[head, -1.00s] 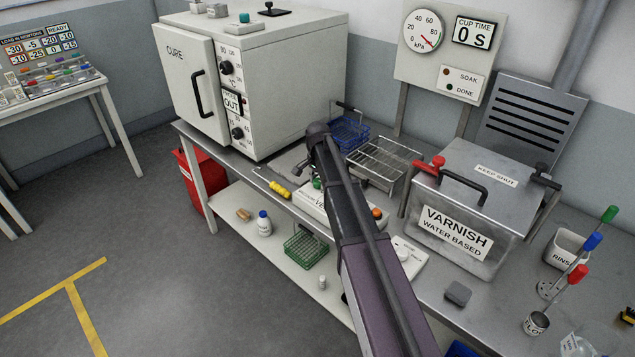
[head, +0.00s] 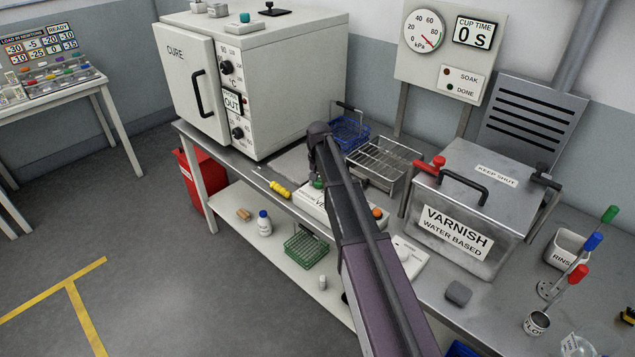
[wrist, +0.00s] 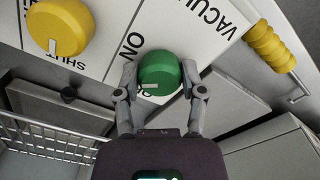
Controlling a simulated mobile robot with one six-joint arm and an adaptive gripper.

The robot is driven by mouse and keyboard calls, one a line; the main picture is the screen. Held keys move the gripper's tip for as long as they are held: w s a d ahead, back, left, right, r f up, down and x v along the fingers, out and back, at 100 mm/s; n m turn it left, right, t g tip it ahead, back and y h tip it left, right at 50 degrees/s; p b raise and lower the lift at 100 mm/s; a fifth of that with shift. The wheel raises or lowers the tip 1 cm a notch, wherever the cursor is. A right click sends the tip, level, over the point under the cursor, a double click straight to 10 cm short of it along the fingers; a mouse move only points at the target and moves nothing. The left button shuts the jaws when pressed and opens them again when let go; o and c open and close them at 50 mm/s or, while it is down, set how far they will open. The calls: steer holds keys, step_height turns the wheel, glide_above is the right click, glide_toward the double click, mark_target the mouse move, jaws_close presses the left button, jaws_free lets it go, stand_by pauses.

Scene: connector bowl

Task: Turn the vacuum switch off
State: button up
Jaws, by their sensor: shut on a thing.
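The vacuum switch is a green round knob (wrist: 158,73) with a pale pointer mark, on a white box with "VACUUM" lettering (head: 340,212). "ON" is printed on the box beside the knob in the wrist view. My gripper (wrist: 159,80) is shut on the knob, one finger on each side. The knob's pale mark lies low, toward my palm; its exact setting is hard to read. In the head view the knob (head: 318,183) shows partly behind my gripper (head: 312,182), and my arm covers part of the box.
A yellow knob (wrist: 60,27) by "SHUT" lettering is on the same box. A yellow-handled tool (head: 280,190) lies beside it. A wire rack (head: 385,160) and the varnish tank (head: 465,205) stand to the right, the cure oven (head: 270,90) behind left.

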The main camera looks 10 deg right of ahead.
steer(key=n, duration=0.5)
steer(key=shift+s+n, duration=0.1)
steer(key=shift+n, duration=0.2)
steer(key=n, duration=0.5)
stand_by(0.4)
steer(key=o, duration=1.1)
steer(key=shift+o, duration=0.2)
steer(key=shift+r, duration=0.1)
